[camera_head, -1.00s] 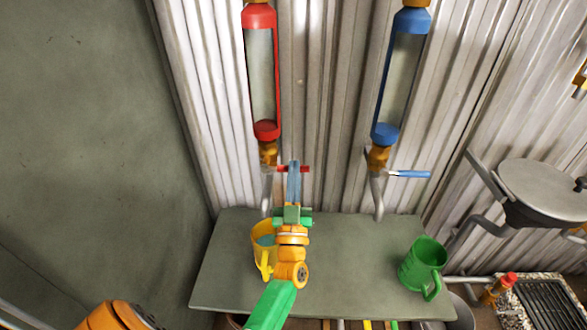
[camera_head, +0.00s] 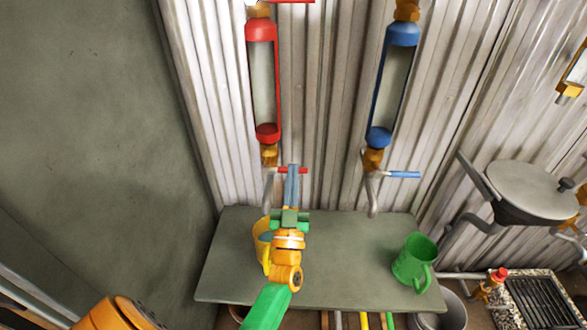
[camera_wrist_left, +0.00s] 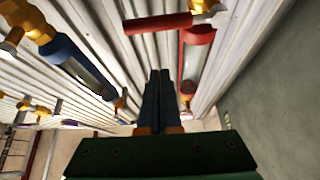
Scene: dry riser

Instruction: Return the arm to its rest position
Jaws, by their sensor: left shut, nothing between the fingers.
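My left gripper (camera_head: 291,186) is shut with nothing between its fingers. In the head view its fingertips are close to the red valve handle (camera_head: 292,170) under the red sight tube (camera_head: 263,82); I cannot tell whether they touch. In the left wrist view the shut fingers (camera_wrist_left: 160,95) point toward the corrugated wall, with a red handle (camera_wrist_left: 157,24) beyond them. My left forearm covers part of the yellow mug (camera_head: 263,243) on the shelf. My right gripper is not in view.
A grey shelf (camera_head: 340,275) runs under the tubes and holds a green mug (camera_head: 413,262) at right. A blue tube (camera_head: 393,85) with a blue handle (camera_head: 404,174) hangs to the right. A round-lidded metal basin (camera_head: 532,190) is on the far right. A plain grey wall (camera_head: 90,120) stands left.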

